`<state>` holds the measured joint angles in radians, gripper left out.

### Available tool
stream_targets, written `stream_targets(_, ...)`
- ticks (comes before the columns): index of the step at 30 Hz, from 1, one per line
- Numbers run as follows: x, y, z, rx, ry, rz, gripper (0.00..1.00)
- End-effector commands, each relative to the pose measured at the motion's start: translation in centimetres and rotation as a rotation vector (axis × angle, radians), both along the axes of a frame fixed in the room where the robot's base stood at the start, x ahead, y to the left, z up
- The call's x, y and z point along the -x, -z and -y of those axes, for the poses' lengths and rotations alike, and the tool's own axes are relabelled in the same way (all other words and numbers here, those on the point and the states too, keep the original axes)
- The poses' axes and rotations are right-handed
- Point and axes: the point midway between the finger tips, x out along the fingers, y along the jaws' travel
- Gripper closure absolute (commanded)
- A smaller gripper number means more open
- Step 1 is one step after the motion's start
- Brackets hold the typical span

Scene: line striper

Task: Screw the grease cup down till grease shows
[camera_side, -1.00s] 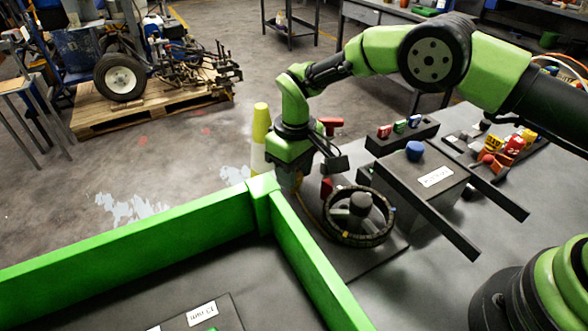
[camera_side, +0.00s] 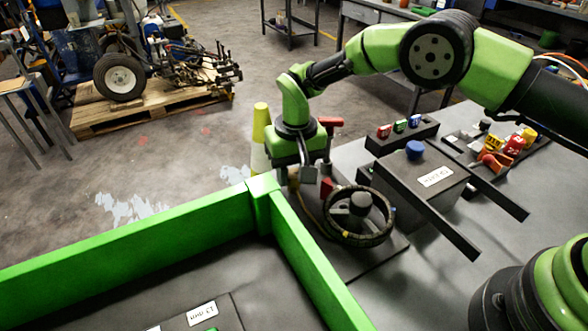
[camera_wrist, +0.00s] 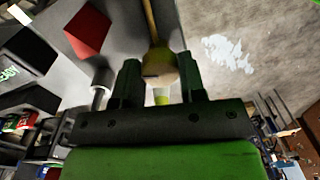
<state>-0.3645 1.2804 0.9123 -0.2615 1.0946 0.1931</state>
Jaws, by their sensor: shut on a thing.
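The grease cup (camera_wrist: 160,68) appears in the wrist view as a round, brass-coloured piece between my two fingers. My gripper (camera_wrist: 160,82) is shut on it. A thin tan rod or hose runs from the cup to the top edge of that view. In the side view my gripper (camera_side: 294,186) points down just behind the green corner post, beside the black wheel. The cup cannot be made out there. No grease can be made out in either view.
A black wheel (camera_side: 331,232) and a red block (camera_side: 327,187) stand close to my gripper. Green rails (camera_side: 130,238) border the near left side. A grey box with a blue knob (camera_side: 415,150) stands to the right.

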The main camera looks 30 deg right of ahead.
Motion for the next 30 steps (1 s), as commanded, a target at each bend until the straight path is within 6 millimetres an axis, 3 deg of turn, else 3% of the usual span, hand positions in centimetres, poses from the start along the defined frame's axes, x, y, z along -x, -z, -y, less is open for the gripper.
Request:
stream_targets(16, -0.1, -0.05, 0.03, 0.0, 0.033, 0.005, 0.86)
stream_targets(17, -0.1, -0.05, 0.03, 0.0, 0.032, 0.005, 0.6)
stream_targets(20, -0.08, -0.04, 0.02, 0.0, 0.033, 0.004, 0.37)
stream_targets(30, -0.07, -0.38, 0.0, -0.001, 0.033, 0.003, 0.37)
